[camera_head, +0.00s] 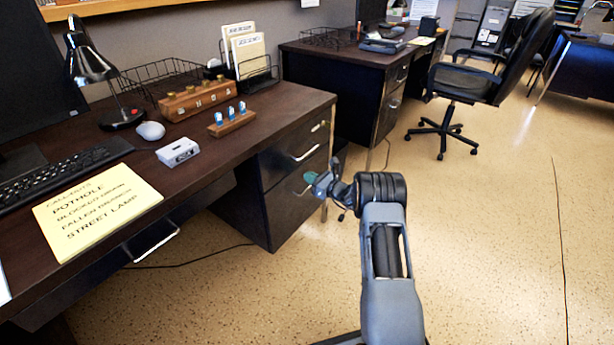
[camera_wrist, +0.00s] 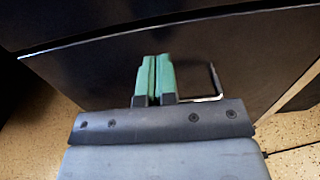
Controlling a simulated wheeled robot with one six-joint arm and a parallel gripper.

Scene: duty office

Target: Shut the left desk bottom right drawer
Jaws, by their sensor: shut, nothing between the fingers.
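The left desk (camera_head: 215,135) has a dark pedestal with two stacked drawers at its right end. The bottom right drawer (camera_head: 285,222) is the lower one; how far it stands out from the pedestal I cannot tell. My gripper (camera_head: 311,178) is in front of its upper part, fingers pointing at the front. In the wrist view, my gripper's green fingers (camera_wrist: 155,66) are shut together and empty, against or very near the dark drawer front (camera_wrist: 110,70). The drawer's metal handle (camera_wrist: 215,82) is just right of the fingers, not held. The contact itself is hidden.
The top drawer's handle (camera_head: 306,153) is above my gripper. A second desk (camera_head: 340,62) and a black office chair (camera_head: 470,80) stand farther back. The speckled floor (camera_head: 490,230) on the right is clear. A cable (camera_head: 190,262) lies under the left desk.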

